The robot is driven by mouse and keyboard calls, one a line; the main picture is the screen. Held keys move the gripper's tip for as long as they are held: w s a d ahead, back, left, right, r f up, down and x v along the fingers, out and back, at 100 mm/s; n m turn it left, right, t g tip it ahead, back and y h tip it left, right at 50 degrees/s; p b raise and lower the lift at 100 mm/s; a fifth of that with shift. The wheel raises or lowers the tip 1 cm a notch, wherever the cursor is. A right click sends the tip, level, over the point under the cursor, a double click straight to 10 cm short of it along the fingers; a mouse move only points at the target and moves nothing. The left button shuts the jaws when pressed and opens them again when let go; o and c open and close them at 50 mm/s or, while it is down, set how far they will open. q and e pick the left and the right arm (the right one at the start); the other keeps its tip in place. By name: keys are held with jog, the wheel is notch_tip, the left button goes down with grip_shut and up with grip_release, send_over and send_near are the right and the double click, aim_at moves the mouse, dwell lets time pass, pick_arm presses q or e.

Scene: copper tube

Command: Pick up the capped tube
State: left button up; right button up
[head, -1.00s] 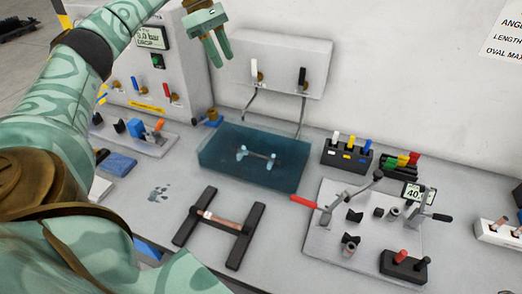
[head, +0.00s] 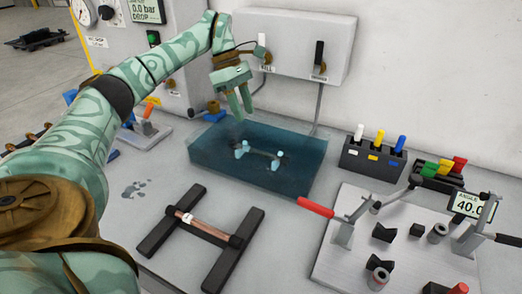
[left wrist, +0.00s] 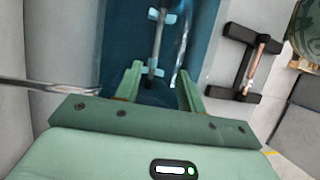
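A copper-coloured tube (head: 205,229) with a white label and dark ends lies across two black bars of a stand (head: 233,252) on the bench. The tube also shows in the left wrist view (left wrist: 256,62), at upper right, apart from my fingers. A blue water tank (head: 205,155) stands behind it, with a pair of pale blue holders (head: 242,149) and a thin rod between them. My left gripper (head: 240,112) is open and empty, pointing down at the tank's back edge. In the left wrist view its spread fingers (left wrist: 158,88) have nothing between them. My right gripper is not in view.
A grey box with a white lever (head: 261,41) and a black lever (head: 319,55) is on the wall behind the tank. A bending fixture with a red handle (head: 316,208) and lever racks (head: 372,160) stand right. Bare bench lies left of the stand.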

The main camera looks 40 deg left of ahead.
pick_arm(q)
jog(key=b, duration=0.2)
send_near(258, 152)
jog(key=x, duration=0.2)
jog(key=shift+w+f, duration=0.15)
jog(key=shift+f, duration=0.3)
jog(key=b+x, duration=0.1)
jog(key=x, duration=0.1)
jog(key=b+x, duration=0.1)
jog(key=x, duration=0.2)
jog(key=shift+w+a+f, duration=0.15)
jog(key=shift+w+f, duration=0.05)
jog(key=shift+f, duration=0.1)
jog(key=shift+s+r, duration=0.1)
jog(key=shift+r, duration=0.05)
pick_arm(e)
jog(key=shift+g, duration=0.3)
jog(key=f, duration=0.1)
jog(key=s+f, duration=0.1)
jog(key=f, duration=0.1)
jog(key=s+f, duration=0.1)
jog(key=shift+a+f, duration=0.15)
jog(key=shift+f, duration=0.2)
pick_arm(q)
grip_shut()
